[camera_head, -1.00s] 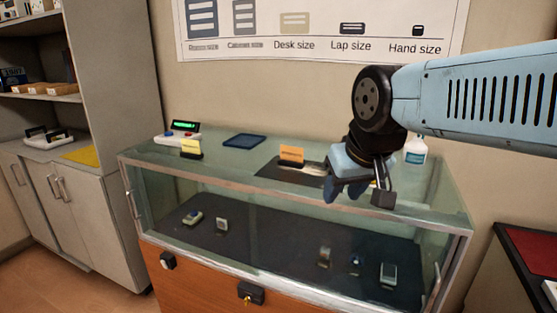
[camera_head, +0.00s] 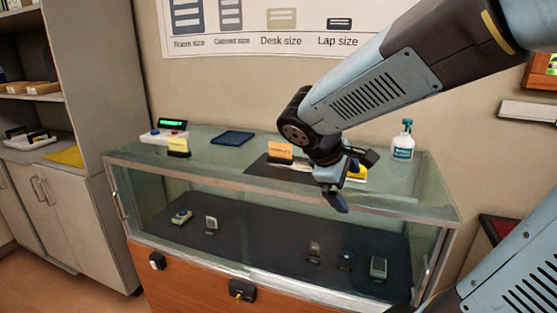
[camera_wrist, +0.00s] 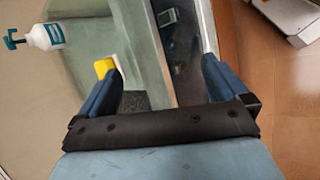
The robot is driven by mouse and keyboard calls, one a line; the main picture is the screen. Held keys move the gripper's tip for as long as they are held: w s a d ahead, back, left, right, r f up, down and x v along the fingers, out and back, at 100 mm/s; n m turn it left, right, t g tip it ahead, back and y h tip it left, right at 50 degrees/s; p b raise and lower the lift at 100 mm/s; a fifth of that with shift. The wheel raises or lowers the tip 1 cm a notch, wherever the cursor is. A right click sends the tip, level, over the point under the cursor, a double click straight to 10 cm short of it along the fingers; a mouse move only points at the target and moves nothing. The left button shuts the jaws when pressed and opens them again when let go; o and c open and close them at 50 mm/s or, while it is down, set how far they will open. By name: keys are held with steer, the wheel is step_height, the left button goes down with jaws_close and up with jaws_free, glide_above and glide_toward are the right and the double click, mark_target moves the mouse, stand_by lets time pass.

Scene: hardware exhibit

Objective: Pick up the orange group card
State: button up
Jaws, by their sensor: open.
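The orange card (camera_head: 280,150) stands in a small black holder at the back of a dark mat (camera_head: 262,170) on top of the glass case. My gripper (camera_head: 352,180) is open and empty, to the right of the card and nearer the front edge of the case top. The wrist view shows the two blue fingers (camera_wrist: 158,78) spread apart with nothing between them but the case top and its edge. The orange card is not visible in the wrist view. My gripper hides the right part of the mat in the head view.
A yellow card (camera_head: 178,145), a device with a green display (camera_head: 165,133) and a blue tray (camera_head: 233,138) stand on the case top at left. A spray bottle (camera_head: 403,147) stands at right. A yellow-and-white item (camera_head: 357,172) lies behind my gripper. Several small devices lie inside the case.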

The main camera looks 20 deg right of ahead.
mark_target(280, 149)
steer(key=w+n+t+h, duration=0.1)
steer(key=w+n+h, duration=0.1)
steer(key=w+n, duration=0.1)
steer(key=w+a+n+t+h, duration=0.1)
steer(key=w+n, duration=0.2)
steer(key=w, duration=0.1)
steer(key=w+a+n+t+h, duration=0.1)
steer(key=w+n+h, duration=0.1)
steer(key=w+n, duration=0.1)
steer(key=shift+w+f+t+h, duration=0.25)
steer(key=shift+w+t+h, duration=0.05)
steer(key=shift+w, duration=0.5)
steer(key=w+a+n+t, duration=0.2)
steer(key=w+n, duration=0.1)
steer(key=w+a+n+t, duration=0.1)
steer(key=w+a, duration=0.1)
steer(key=shift+f+n+h, duration=0.3)
steer(key=w+a+n+t, duration=0.1)
steer(key=a+n, duration=0.1)
steer(key=w+a+f+n+t+y, duration=0.1)
steer(key=w+a+n+t, duration=0.1)
steer(key=a, duration=0.1)
steer(key=w+a+n+t, duration=0.2)
steer(key=shift+w+a+f, duration=0.15)
steer(key=shift+a+f, duration=0.1)
steer(key=shift+f, duration=0.1)
steer(key=x, duration=1.3)
steer(key=shift+w+f, duration=0.15)
steer(key=shift+w, duration=0.25)
steer(key=c, duration=0.7)
